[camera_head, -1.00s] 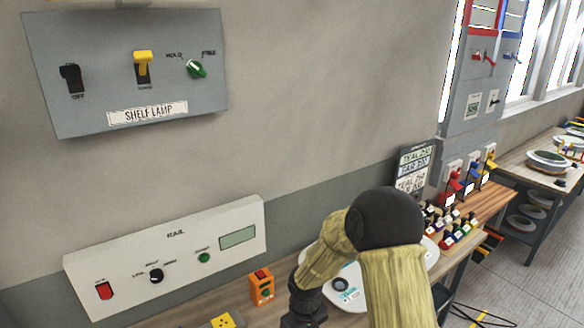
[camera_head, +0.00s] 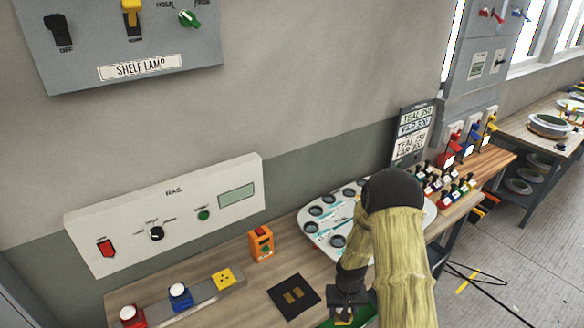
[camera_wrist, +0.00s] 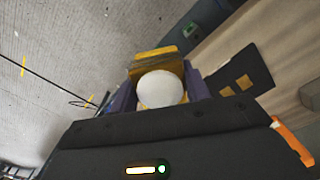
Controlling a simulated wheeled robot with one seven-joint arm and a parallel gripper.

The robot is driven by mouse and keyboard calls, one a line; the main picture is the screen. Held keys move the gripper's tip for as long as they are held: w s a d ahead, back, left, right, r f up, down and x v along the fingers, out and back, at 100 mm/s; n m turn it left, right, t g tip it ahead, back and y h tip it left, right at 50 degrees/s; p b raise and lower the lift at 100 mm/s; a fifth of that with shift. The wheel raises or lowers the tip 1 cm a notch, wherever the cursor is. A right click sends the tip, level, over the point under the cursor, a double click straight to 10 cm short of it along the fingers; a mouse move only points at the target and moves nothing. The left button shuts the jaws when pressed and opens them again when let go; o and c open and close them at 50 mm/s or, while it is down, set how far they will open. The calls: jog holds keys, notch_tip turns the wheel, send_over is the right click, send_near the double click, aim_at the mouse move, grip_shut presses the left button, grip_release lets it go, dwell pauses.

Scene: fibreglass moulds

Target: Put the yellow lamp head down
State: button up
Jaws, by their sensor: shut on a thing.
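The yellow lamp head (camera_wrist: 156,62), with a round white face, is between the two fingers of my gripper (camera_wrist: 160,86) in the wrist view. My gripper is shut on it. In the head view my gripper (camera_head: 347,303) is low over the near part of the bench, and only a small bit of yellow shows beneath it at the bottom edge. Whether the lamp head touches anything below is hidden. A black pad with two tan squares (camera_head: 293,296) lies on the bench left of my gripper; it also shows in the wrist view (camera_wrist: 240,83).
A white tray with round dark wells (camera_head: 318,228) lies behind my arm. An orange box (camera_head: 261,244) stands near the wall. A grey strip (camera_head: 205,296) carries red and blue buttons and a yellow plate.

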notch_tip(320, 180, down, 8)
jog(key=b, duration=0.7)
jog(key=shift+s+f+b, duration=0.15)
jog(key=shift+f+b, duration=0.1)
jog(key=shift+b, duration=0.05)
jog(key=shift+a, duration=0.1)
